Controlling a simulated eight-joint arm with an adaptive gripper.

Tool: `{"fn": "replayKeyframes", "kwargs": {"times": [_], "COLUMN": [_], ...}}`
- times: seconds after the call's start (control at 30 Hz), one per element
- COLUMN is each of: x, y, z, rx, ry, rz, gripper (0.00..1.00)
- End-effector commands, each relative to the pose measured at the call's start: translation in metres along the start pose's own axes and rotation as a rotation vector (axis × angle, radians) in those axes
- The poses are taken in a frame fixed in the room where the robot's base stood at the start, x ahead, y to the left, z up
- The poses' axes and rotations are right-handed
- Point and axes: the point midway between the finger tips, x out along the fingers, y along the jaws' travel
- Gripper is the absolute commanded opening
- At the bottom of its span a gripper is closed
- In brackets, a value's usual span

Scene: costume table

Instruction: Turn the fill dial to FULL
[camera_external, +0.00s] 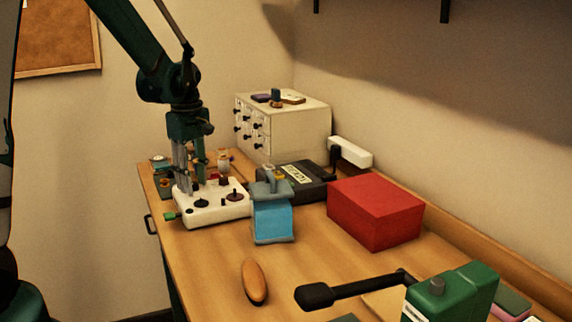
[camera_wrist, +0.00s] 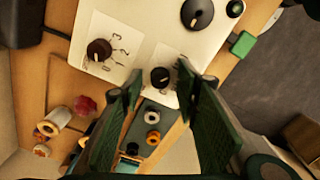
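A white panel box (camera_external: 222,210) with several knobs stands at the table's far left; it also fills the top of the wrist view (camera_wrist: 140,22). A small black knob (camera_wrist: 160,77) with a pale pointer sits on a paper label. My gripper (camera_wrist: 158,84) is open, its two fingertips on either side of this knob with small gaps showing. A brown knob (camera_wrist: 99,50) sits on a label numbered 0 to 3. A larger black knob (camera_wrist: 197,14) is at the top. No FULL marking is readable, so I cannot tell which is the fill dial. My gripper (camera_external: 190,185) points down over the box's back left part.
A blue pouch-like object (camera_external: 272,222) stands close to the panel's right. A green block (camera_wrist: 242,44) sticks out from the panel's edge. An orange-brown oval (camera_external: 254,281) lies in front.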

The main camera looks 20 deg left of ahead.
Motion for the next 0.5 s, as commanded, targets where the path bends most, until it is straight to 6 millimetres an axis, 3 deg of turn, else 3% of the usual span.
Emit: {"fn": "replayKeyframes", "kwargs": {"times": [0.27, 0.5], "x": [-0.015, -0.046], "y": [0.000, 0.000], "z": [0.000, 0.000], "rx": [0.000, 0.000], "ry": [0.000, 0.000], "rz": [0.000, 0.000], "gripper": [0.32, 0.32]}}
